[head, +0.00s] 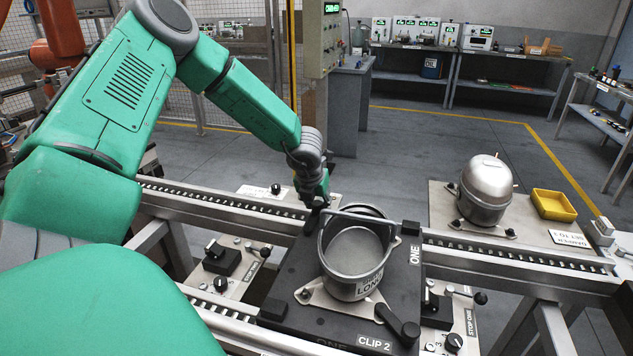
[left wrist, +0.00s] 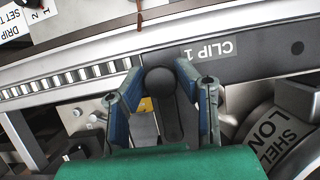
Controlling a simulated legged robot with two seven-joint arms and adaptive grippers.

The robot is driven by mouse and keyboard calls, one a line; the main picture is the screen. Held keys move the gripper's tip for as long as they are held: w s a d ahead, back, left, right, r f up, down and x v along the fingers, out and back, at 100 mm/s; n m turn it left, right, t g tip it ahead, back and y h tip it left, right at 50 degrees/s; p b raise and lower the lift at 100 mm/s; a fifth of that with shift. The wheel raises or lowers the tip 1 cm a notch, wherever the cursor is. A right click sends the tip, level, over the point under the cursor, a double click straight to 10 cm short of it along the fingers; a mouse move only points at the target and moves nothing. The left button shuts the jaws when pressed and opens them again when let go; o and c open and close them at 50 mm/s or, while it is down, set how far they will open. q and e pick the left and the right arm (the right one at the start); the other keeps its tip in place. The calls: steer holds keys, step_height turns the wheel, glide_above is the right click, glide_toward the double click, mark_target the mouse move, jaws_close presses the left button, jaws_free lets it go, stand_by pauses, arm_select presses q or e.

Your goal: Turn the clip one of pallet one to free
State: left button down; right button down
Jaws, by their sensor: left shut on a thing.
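Pallet one (head: 285,285) is a dark plate marked ONE on the conveyor rails. It carries a grey open shell (head: 356,255) with a raised bail-like rim, labelled SHELL LONG. My left gripper (head: 318,200) is at the pallet's far left corner in the head view. In the left wrist view, its two blue-lined fingers (left wrist: 161,88) are on either side of the round black knob of clip one (left wrist: 168,112), shut on it. The clip's lever runs down from the knob, beside the CLIP 1 label (left wrist: 222,48). The head view mostly hides this clip behind the gripper. My right gripper is not in view.
Clip two (head: 398,326) is a black lever at the pallet's near right corner. Stop and knob panels (head: 222,262) flank the pallet. Behind right, a plate holds a closed steel shell (head: 487,190) and a yellow bin (head: 553,205). The rails (head: 500,252) run left to right.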

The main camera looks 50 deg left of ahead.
mark_target(312, 220)
arm_select(q)
steer(key=shift+w+r, duration=0.1)
steer(key=shift+w, duration=0.05)
steer(key=c, duration=1.6)
jaws_free()
steer(key=o, duration=0.4)
steer(key=shift+a, duration=0.1)
steer(key=v, duration=1.1)
steer(key=shift+r, duration=0.2)
